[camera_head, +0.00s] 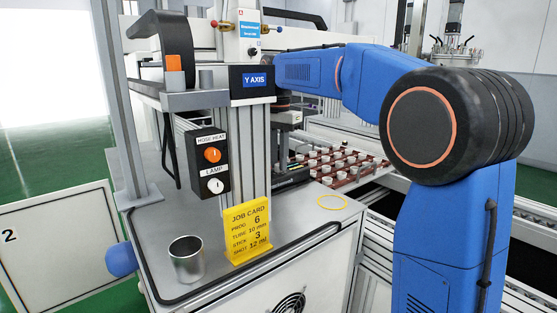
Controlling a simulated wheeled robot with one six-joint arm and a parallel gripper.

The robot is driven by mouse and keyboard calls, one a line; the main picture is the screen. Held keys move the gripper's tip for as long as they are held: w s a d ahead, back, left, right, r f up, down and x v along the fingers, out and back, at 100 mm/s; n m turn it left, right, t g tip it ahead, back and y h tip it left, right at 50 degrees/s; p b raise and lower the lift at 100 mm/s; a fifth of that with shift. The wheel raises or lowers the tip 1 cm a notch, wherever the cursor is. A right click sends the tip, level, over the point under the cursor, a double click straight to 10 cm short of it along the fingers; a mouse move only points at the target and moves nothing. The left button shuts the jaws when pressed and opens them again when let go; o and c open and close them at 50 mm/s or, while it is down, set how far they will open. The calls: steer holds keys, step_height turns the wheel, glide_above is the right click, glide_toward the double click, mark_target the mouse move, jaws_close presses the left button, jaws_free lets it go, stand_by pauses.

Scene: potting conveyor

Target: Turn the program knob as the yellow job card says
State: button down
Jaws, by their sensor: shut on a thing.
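The yellow job card (247,233) stands upright on the grey worktop. It reads PROG. 6 and STICK 3, with smaller tube and shot lines. No knob labelled as the program knob shows in this view. A small dark knob (253,51) sits on the white and blue panel at the top of the column; its marking is too small to read. My blue arm reaches left from the right side, and its far end passes behind the Y AXIS box (254,81). My gripper's fingers are hidden there, with whatever they touch.
A black box (209,169) on the post carries an orange HOSE HEAT knob (212,155) and a white LAMP knob (215,186). A metal cup (186,260) and a yellow ring (332,202) are on the worktop (215,225). Red trays (345,165) lie behind.

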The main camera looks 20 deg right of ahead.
mark_target(278, 164)
steer(key=c, duration=1.6)
jaws_free()
step_height(278, 164, up, 17)
steer(key=shift+r, duration=0.2)
